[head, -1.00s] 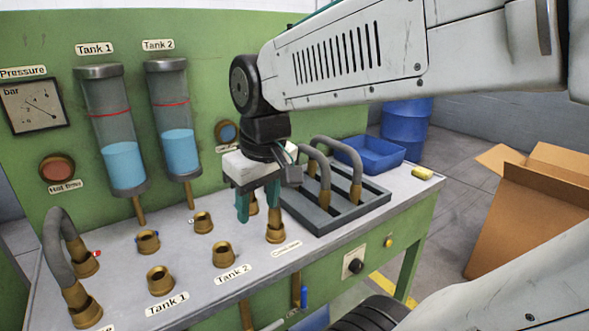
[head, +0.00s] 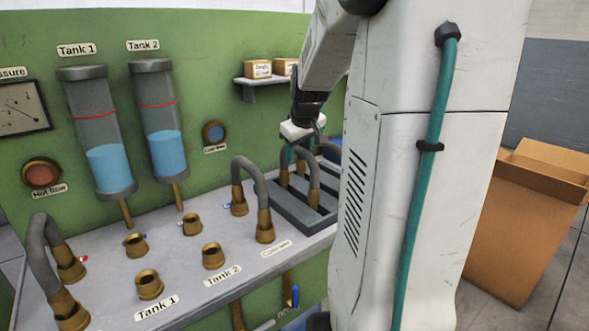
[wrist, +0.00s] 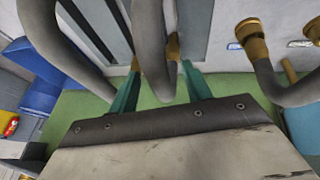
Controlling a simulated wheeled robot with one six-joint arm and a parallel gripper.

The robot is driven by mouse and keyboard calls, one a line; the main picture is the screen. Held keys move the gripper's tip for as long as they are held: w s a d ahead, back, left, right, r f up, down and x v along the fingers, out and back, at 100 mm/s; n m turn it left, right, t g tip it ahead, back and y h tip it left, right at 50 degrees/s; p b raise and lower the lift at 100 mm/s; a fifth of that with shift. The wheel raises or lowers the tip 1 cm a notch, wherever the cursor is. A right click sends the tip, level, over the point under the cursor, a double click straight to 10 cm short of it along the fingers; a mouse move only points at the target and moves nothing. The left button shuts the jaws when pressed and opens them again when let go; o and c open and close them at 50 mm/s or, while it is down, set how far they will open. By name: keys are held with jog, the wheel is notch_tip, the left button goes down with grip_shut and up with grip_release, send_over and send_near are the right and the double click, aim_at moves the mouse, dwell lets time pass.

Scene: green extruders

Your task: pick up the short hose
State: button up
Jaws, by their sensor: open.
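Two grey hoses with brass ends stand in the dark tray (head: 290,209) on the bench. The nearer one (head: 313,170) is beside my gripper in the head view; I cannot tell surely which is the short hose. My gripper (head: 291,156) is over the tray, partly hidden by my arm. In the wrist view my gripper (wrist: 159,72) is open, its teal fingers on either side of a grey hose (wrist: 150,45). Another grey hose (wrist: 50,40) curves past on the left.
One hose (head: 249,168) arches over two ports beside the tray, and another (head: 40,245) stands at the far left. Several open brass ports (head: 150,285) lie between. A cardboard box (head: 525,225) stands right. A blue bin (wrist: 35,75) is near the tray.

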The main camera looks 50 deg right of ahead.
jog(key=shift+x, duration=1.5)
jog(key=shift+r, duration=0.1)
grip_shut()
